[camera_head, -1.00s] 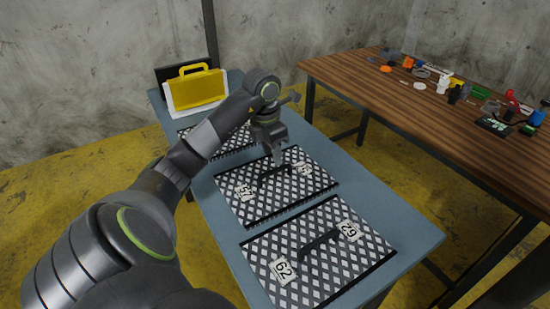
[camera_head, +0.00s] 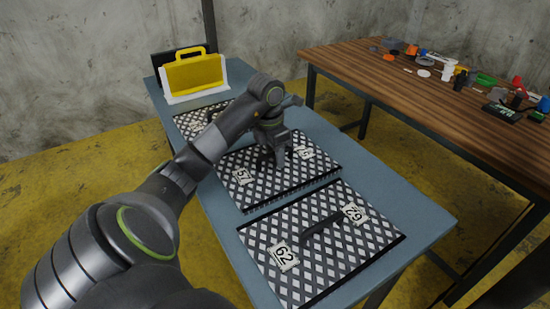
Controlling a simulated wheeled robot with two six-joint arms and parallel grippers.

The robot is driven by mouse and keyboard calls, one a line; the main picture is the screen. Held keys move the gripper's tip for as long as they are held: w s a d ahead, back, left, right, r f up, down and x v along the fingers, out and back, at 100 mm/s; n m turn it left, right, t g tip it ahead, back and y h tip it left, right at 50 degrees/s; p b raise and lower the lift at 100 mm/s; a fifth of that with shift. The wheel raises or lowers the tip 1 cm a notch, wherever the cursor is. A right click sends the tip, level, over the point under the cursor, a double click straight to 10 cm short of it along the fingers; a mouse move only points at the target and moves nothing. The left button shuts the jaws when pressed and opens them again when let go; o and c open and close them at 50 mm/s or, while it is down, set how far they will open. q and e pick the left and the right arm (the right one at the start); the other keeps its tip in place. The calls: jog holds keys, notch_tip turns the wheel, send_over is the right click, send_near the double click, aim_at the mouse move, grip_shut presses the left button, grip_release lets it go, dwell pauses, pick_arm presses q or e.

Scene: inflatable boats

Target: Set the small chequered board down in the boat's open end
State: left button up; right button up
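Three black-and-white chequered boards lie on a blue-grey table (camera_head: 405,218). The near board (camera_head: 345,255) bears number labels and a dark handle. The middle board (camera_head: 245,196) also has number labels; my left gripper (camera_head: 274,157) hangs right over its centre, where the handle is mostly hidden. I cannot tell whether the fingers are open or shut on that handle. The far board (camera_head: 187,122) is partly covered by my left arm. I cannot tell surely which board is the small one. No boat shows, and my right gripper is out of view.
A yellow case (camera_head: 196,74) with a handle stands at the table's far end. A wooden table (camera_head: 400,95) on the right carries several small items along its back. Yellow floor separates the tables.

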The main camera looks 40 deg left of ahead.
pick_arm(q)
grip_shut()
jog(key=shift+r, duration=0.1)
dwell(0.4)
